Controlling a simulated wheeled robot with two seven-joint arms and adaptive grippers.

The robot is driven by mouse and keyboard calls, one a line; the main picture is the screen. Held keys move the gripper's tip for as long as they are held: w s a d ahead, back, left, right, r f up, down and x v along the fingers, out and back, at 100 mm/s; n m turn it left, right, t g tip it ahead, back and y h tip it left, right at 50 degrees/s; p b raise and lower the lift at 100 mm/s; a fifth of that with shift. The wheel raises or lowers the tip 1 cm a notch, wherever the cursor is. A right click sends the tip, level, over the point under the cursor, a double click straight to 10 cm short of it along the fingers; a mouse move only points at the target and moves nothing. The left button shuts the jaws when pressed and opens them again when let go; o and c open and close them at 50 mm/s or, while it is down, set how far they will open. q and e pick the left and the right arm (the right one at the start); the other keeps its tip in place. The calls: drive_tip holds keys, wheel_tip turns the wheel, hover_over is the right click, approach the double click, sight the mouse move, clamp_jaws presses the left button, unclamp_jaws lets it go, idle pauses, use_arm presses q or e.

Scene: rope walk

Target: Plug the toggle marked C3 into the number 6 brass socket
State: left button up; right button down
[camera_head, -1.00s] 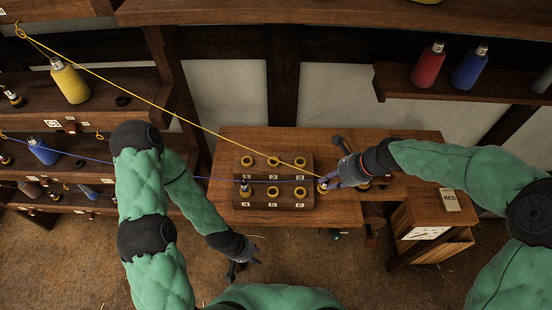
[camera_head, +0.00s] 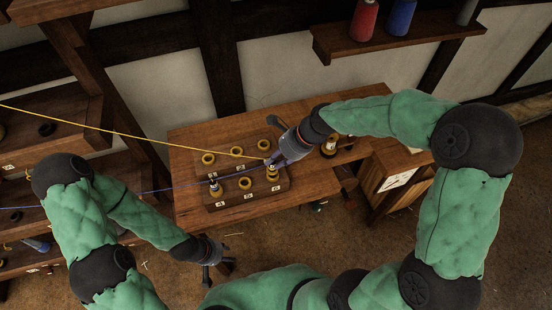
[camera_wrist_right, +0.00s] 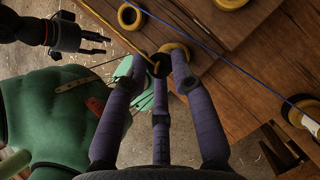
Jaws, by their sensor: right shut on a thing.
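The socket board (camera_head: 229,196) sits on the bench with two rows of brass rings. The number 6 brass socket (camera_head: 272,177) is at the front right corner. My right gripper (camera_head: 273,162) is shut on a toggle (camera_wrist_right: 158,66) with a yellow rope (camera_head: 120,130), right over that socket. In the right wrist view a brass ring (camera_wrist_right: 176,49) shows just behind the toggle. I cannot tell whether the toggle has entered it, nor read its mark. A second toggle (camera_head: 214,186), with a blue rope, stands in socket 4. My left gripper (camera_head: 210,274) is open and empty, low in front of the bench.
The yellow rope and blue rope (camera_head: 160,190) run left across the board from the shelves. Another toggle or ring (camera_head: 329,147) is on the bench to the right. A wooden box (camera_head: 385,180) stands beside the bench. Red (camera_head: 364,20) and blue (camera_head: 401,17) spools sit on a shelf above.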

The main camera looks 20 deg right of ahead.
drive_tip(key=shift+f+b, duration=0.5)
drive_tip(key=shift+f, duration=0.2)
drive_tip(key=shift+s+p, duration=0.1)
drive_tip(key=shift+p, duration=0.7)
idle(0.7)
drive_tip(key=shift+f+b, duration=0.3)
drive_tip(key=shift+f, duration=0.25)
idle(0.4)
drive_tip(key=c, duration=1.3)
unclamp_jaws()
drive_tip(key=shift+d+r, duration=0.1)
drive_tip(key=shift+r, duration=0.05)
drive_tip(key=shift+p+v, duration=4.55)
drive_tip(key=shift+v, duration=0.85)
